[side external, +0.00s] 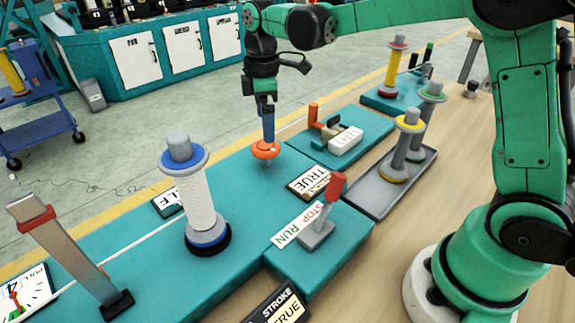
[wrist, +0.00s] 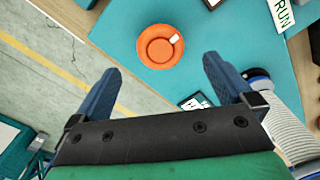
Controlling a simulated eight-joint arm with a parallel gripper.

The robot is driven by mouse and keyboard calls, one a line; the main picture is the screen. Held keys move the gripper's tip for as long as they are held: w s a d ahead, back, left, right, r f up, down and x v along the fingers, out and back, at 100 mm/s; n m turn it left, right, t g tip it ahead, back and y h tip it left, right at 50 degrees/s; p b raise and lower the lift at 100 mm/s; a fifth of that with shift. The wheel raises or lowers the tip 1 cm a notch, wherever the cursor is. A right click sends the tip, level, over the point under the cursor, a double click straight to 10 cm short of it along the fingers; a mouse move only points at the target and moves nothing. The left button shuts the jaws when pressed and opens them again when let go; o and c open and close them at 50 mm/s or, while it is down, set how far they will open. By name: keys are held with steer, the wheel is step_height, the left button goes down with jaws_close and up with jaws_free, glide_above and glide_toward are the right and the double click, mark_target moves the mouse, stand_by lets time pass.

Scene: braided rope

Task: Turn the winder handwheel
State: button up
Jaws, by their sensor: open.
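The winder handwheel is a small orange disc (side external: 266,150) on a short post on the teal bench. In the wrist view the orange handwheel (wrist: 153,50) is seen from above, with a small pale piece on its face. My gripper (side external: 267,137) points down just over the handwheel in the side view. In the wrist view my gripper (wrist: 162,62) has its two blue fingers spread wide, with nothing between them. The handwheel lies ahead of and between the fingertips. I cannot tell whether the fingers touch it; part of its top is hidden in the side view.
A white rope spool (side external: 197,205) stands left of the handwheel. A red-handled lever (side external: 322,215) stands on a lower teal block in front. A grey tray (side external: 390,185) with spools is at the right. A tilted metal lever (side external: 65,255) is at the far left.

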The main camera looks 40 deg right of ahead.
mark_target(265, 146)
steer(key=shift+f, duration=2.55)
steer(key=c, duration=1.2)
steer(key=shift+m, duration=0.3)
steer(key=m, duration=0.9)
steer(key=shift+a, duration=0.1)
steer(key=m, duration=0.5)
steer(key=shift+m, duration=0.3)
steer(key=shift+a+m, duration=0.1)
steer(key=shift+m, duration=2.1)
